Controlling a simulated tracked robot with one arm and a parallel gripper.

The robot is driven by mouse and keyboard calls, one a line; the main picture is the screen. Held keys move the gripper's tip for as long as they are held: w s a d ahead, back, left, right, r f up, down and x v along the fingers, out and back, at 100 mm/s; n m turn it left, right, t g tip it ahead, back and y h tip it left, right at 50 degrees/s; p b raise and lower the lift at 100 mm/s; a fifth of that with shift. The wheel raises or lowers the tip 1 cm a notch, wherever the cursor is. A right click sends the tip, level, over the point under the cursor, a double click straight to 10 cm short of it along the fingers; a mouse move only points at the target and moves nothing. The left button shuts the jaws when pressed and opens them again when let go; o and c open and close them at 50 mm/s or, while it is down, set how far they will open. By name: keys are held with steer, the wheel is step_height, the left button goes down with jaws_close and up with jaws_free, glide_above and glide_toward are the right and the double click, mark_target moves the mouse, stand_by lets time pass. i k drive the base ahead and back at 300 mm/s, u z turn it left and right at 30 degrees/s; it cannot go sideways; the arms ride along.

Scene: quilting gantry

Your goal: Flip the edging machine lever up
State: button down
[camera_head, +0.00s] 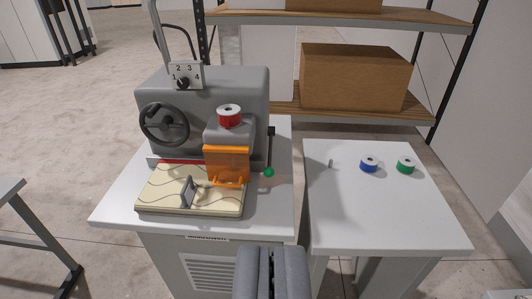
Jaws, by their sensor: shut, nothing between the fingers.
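The grey edging machine (200,88) stands on a white-topped cabinet left of centre. On its right side is a dark lever (271,146) with a green knob (268,172) at its lower end, so the lever hangs down. My gripper (271,252) is at the bottom centre, shut and empty. It is on the near side of the machine, below the green knob in the picture, and appears apart from it.
An orange guard (227,166), a red spool (229,115), a handwheel (164,124) and a wavy-patterned board (165,192) are on the machine. A white side table (355,215) at right holds blue (369,164) and green (406,165) spools. Shelves with a cardboard box (354,78) stand behind.

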mark_target(268, 172)
steer(key=i, duration=1)
steer(key=z, duration=0.1)
